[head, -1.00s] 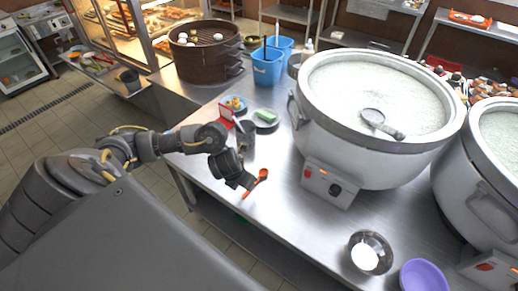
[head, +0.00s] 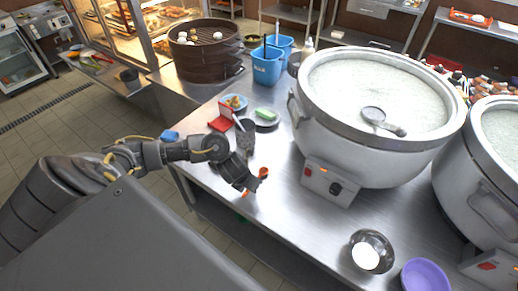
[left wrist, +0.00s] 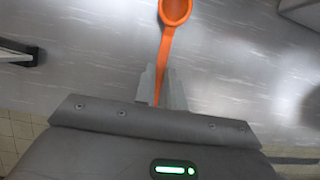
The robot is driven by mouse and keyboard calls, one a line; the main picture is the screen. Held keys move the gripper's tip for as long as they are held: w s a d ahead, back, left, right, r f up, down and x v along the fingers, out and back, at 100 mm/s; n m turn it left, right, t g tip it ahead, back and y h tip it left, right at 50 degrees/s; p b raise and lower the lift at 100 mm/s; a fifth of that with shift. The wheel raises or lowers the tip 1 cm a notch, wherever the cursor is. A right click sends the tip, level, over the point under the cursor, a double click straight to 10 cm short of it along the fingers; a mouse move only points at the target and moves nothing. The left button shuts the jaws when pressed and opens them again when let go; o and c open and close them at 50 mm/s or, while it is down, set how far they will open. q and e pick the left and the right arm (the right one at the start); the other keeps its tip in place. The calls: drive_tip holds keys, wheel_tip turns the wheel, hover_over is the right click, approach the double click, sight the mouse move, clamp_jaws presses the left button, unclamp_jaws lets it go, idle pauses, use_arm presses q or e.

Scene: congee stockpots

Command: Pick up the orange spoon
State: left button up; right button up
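The orange spoon (head: 263,172) shows in the head view at the left front part of the steel counter, its middle hidden behind my left gripper (head: 253,183). In the left wrist view the spoon's round bowl (left wrist: 175,10) is at the top, and its handle runs down between the grey fingertips of my left gripper (left wrist: 161,82). The fingers are close together with the handle between them and look shut on it. Whether the spoon is clear of the counter I cannot tell. My right gripper is not in view.
A large white stockpot (head: 330,145) stands right of the gripper. A dark cup (head: 245,138), a red item (head: 221,123) and a plate with a green block (head: 265,114) lie behind it. A metal bowl (head: 371,252) and a purple bowl (head: 425,276) are at the front right.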

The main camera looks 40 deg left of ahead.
use_arm(q)
clamp_jaws()
drive_tip(key=shift+r, duration=0.55)
wheel_tip(320, 180, up, 2)
drive_tip(key=shift+r+p, duration=0.25)
drive_tip(key=shift+p, duration=0.45)
drive_tip(key=s+a+r+b, duration=0.4)
drive_tip(key=s+a+r, duration=0.5)
drive_tip(key=a, duration=0.1)
drive_tip(key=shift+s+a+r, duration=0.15)
drive_tip(key=shift+s+r, duration=0.05)
drive_tip(key=shift+s, duration=0.1)
